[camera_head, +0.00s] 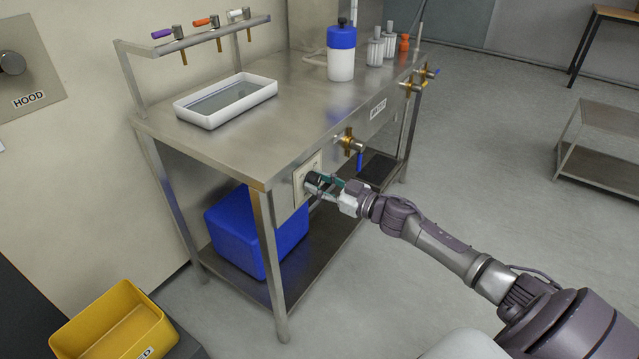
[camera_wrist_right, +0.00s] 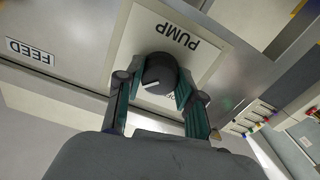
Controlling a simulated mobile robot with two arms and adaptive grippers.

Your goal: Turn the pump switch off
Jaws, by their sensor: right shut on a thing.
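The pump switch is a round black knob (camera_wrist_right: 159,72) with a white pointer line, on a pale plate (camera_wrist_right: 205,50) labelled PUMP. In the head view the plate (camera_head: 299,190) is on the front of the steel bench, near its left corner. My right gripper (camera_head: 318,183) is at the plate and partly covers the knob. In the right wrist view its two teal fingers (camera_wrist_right: 156,88) are shut on the knob, one on each side. Lettering below the knob is mostly hidden by the gripper. My left gripper is not in view.
A brass valve with a blue handle (camera_head: 352,145) sticks out close to the right of the plate. A white tray (camera_head: 262,95) and a blue-capped bottle (camera_head: 341,62) stand on the bench. A blue bin (camera_head: 240,235) is on the lower shelf.

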